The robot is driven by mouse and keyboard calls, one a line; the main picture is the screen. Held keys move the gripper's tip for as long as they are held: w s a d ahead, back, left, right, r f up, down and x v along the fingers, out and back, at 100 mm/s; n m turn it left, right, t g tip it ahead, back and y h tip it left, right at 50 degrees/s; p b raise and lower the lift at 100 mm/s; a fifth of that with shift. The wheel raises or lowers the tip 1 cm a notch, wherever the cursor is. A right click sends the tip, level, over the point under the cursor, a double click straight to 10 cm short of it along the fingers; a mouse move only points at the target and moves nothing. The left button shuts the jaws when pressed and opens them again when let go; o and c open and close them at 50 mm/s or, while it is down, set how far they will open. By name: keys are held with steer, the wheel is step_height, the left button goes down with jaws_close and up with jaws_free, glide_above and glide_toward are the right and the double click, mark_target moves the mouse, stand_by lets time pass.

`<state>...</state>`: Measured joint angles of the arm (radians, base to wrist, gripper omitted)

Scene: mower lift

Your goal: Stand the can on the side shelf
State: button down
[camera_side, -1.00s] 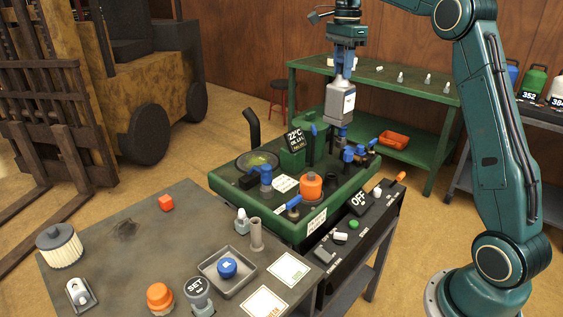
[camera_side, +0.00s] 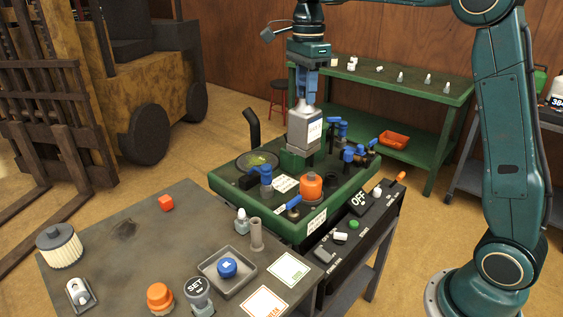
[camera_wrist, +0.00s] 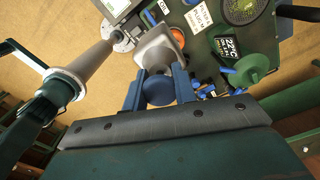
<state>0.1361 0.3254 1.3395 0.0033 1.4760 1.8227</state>
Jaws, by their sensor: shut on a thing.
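My gripper (camera_side: 304,96) is shut on the top of a grey metal can (camera_side: 304,131) with a white label. The can hangs upright over the green machine deck (camera_side: 333,192), in front of part of it. Whether its base is clear of the parts below I cannot tell. In the wrist view the blue fingers of my gripper (camera_wrist: 159,82) close on the can (camera_wrist: 155,48). A dark shelf (camera_side: 465,170) stands at the right, partly behind my arm. Jugs stand on it, one of them green (camera_side: 541,78).
A green bench (camera_side: 430,86) at the back holds small white and grey parts, with an orange tray (camera_side: 393,138) on its lower shelf. A grey table (camera_side: 125,262) in front carries several parts. A control panel (camera_side: 352,238) edges the deck. A forklift (camera_side: 100,90) stands left.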

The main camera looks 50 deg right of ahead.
steer(key=s+a+f, duration=0.2)
steer(key=s+a, duration=0.2)
steer(key=a, duration=0.3)
steer(key=s+a+f, duration=0.1)
steer(key=s+a, duration=0.3)
steer(key=a, duration=0.3)
steer(key=shift+a+f, duration=0.4)
steer(key=shift+f, duration=0.1)
step_height(320, 180, down, 16)
steer(key=shift+r, duration=0.25)
steer(key=shift+f, duration=2.15)
